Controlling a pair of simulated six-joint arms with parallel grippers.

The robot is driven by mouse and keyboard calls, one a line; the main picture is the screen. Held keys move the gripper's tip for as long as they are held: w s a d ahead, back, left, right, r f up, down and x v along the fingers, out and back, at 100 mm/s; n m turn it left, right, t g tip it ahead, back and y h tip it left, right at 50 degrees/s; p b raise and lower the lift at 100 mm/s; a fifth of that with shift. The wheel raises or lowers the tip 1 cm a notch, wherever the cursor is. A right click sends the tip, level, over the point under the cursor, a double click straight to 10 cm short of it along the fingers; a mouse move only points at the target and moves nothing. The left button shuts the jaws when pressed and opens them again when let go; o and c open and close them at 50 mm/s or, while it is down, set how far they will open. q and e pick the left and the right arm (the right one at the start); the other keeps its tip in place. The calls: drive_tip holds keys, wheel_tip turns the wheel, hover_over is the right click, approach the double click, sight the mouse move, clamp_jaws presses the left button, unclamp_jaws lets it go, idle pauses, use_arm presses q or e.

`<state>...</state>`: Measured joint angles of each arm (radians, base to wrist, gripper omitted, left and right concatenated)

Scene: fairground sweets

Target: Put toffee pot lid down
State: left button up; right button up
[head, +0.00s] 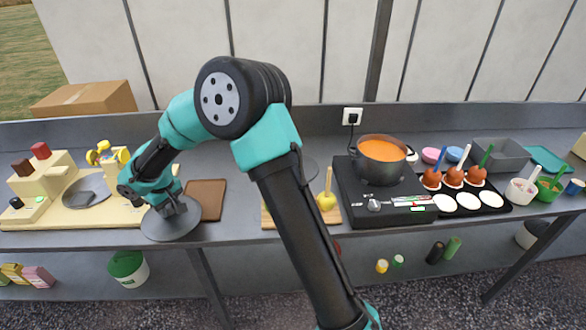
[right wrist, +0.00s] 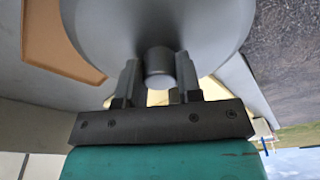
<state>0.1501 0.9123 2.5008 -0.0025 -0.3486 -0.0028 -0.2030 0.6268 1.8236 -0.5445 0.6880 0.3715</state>
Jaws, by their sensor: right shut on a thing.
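The toffee pot lid (head: 168,230) is a grey disc at the counter's front edge, left of centre. My right gripper (head: 172,208) is above it, shut on its knob. In the right wrist view, the lid (right wrist: 215,35) fills the top, with its knob (right wrist: 159,66) between the two fingers of my right gripper (right wrist: 158,78). I cannot tell whether the lid touches the counter. The toffee pot (head: 381,172) stands uncovered on the black stove at right, full of orange toffee. My left gripper is not in view.
A brown board (head: 207,200) lies just right of the lid. A cream machine (head: 40,180) with a round grey plate stands at left. A yellow apple on a stick (head: 326,201) is on a wooden board. Coated apples (head: 453,176) stand right of the stove.

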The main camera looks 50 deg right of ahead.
drive_tip(key=w+d+r, duration=0.1)
drive_tip(key=w+d, duration=0.2)
drive_tip(key=d, duration=1.2)
drive_tip(key=s+d+r, duration=0.1)
drive_tip(key=s+d, duration=0.2)
drive_tip(key=d, duration=0.8)
drive_tip(key=s+d+r+m, duration=0.1)
drive_tip(key=s+d+r, duration=0.1)
drive_tip(key=d, duration=0.9)
drive_tip(key=s+d+r+m, duration=0.1)
drive_tip(key=s+d, duration=0.3)
drive_tip(key=d, duration=0.7)
drive_tip(key=shift+d+r, duration=0.15)
drive_tip(key=shift+f, duration=2.55)
drive_tip(key=shift+f, duration=2.5)
drive_tip(key=shift+f, duration=0.15)
